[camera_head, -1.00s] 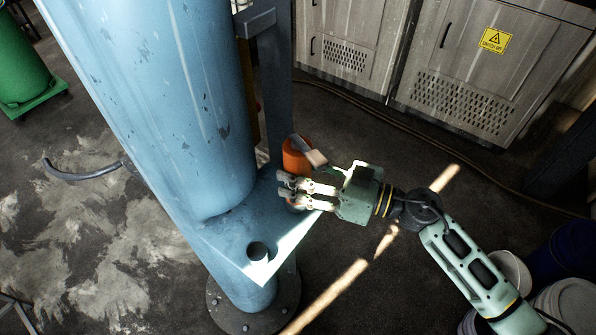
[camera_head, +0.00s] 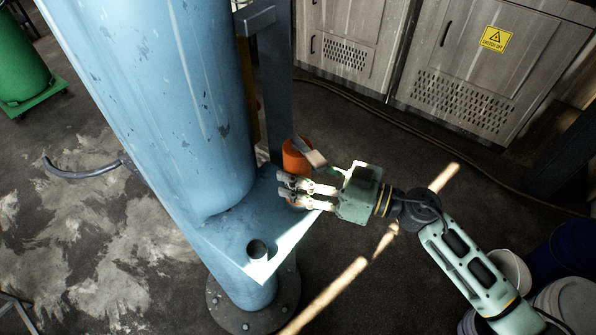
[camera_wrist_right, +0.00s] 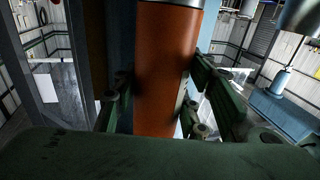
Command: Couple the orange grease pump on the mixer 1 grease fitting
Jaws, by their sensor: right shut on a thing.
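The orange grease pump (camera_head: 296,157) stands roughly upright at the right rear of the blue bracket plate of the column, with a grey handle part (camera_head: 315,158) at its top. My right gripper (camera_head: 287,189) is shut on the pump. In the right wrist view the orange barrel (camera_wrist_right: 165,70) stands between the two fingers, with a metal collar at its top. The pump's lower end is hidden behind the gripper, so I cannot tell whether it rests on the plate. I cannot make out the mixer 1 grease fitting. My left gripper is not in view.
The big blue column (camera_head: 190,110) and its plate (camera_head: 220,245), which has a round hole (camera_head: 258,249), are close to the gripper. A dark post (camera_head: 278,90) rises behind the pump. Grey cabinets (camera_head: 480,70) stand at the back. Buckets (camera_head: 565,300) sit at lower right.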

